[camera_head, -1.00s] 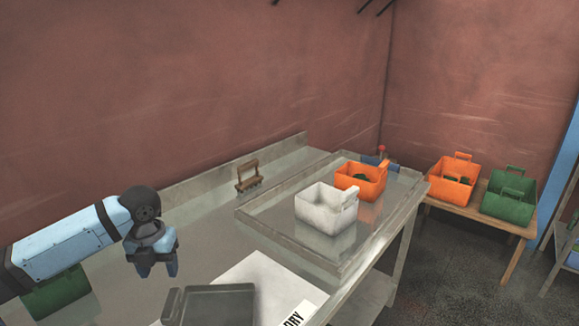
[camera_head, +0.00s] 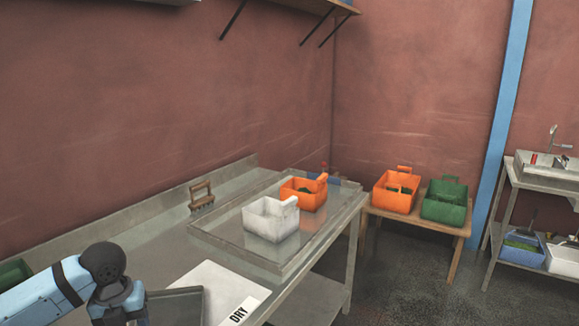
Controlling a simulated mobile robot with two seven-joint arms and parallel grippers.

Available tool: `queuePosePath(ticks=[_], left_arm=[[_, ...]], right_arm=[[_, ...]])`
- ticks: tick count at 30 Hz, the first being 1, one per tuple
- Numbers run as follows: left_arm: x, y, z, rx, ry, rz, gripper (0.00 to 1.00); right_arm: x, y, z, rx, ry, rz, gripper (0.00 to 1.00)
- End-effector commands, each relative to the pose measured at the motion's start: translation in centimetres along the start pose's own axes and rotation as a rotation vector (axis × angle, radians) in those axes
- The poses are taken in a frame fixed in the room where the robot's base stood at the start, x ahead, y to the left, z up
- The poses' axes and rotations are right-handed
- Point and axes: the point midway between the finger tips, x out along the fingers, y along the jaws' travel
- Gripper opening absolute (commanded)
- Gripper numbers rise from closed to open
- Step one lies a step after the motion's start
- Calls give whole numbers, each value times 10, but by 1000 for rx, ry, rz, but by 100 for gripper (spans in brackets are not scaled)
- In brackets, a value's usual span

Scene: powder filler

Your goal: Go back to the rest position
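My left arm comes in at the lower left, over the metal table (camera_head: 135,243). Its wrist joint shows, but the fingers of my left gripper are cut off by the bottom edge or too hidden to judge. My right gripper is not in view.
A dark flat tray (camera_head: 182,305) lies beside a white sheet marked DRY (camera_head: 215,282). A brown rack (camera_head: 201,196) stands near the wall. Right of the table, a wooden bench (camera_head: 412,222) holds an orange crate (camera_head: 394,192) and a green crate (camera_head: 445,203). A sink shelf (camera_head: 508,230) stands farther right.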

Motion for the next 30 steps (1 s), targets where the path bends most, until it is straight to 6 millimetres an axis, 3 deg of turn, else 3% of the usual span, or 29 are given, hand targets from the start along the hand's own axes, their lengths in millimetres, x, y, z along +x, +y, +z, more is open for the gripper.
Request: queuePosePath(ticks=[8, 15, 20, 24, 30], left_arm=[[53, -46, -65, -330, -12, -100, 55], [90, -74, -144, -894, 27, -250, 55], [101, -68, -190, -1373, 74, -329, 55], [107, -48, -222, -1783, 98, -365, 55], [109, -12, -255, -2230, 85, -380, 55]], right_arm=[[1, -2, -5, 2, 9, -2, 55], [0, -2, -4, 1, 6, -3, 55], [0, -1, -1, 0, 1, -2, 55], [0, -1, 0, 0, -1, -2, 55], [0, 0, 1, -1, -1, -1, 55]])
